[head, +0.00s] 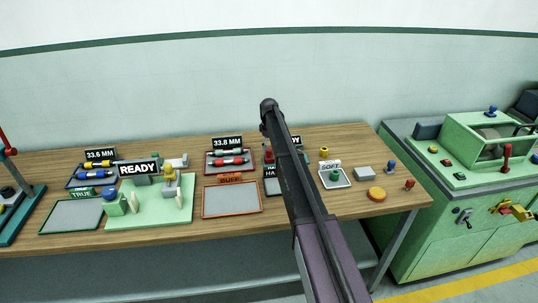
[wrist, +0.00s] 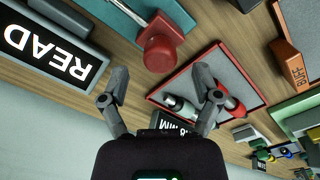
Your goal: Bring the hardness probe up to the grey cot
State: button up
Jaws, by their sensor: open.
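A red knob-like piece with a silver rod (wrist: 161,48) stands on a teal base in the wrist view; it may be the hardness probe, but I cannot be sure. It also shows at the left edge of my arm in the head view (head: 241,155). A roller with grey cots (wrist: 181,106) lies beside a red roller in a red-rimmed tray; it also shows in the head view (head: 222,152). My gripper (wrist: 161,98) is open and empty, its fingers apart above this area. The right finger overlaps the tray in view. My arm hides part of the bench in the head view.
A green READY station (head: 150,209) and an orange-rimmed BUFF tray (head: 231,202) occupy the bench's left and middle. A SOFT tray (head: 348,184) and small knobs stand at right. A green machine (head: 440,230) adjoins the bench. Open air lies above the bench.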

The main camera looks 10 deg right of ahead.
aim_at(269, 155)
jog(key=shift+f+b, duration=1)
jog(key=shift+f, duration=0.3)
grip_shut()
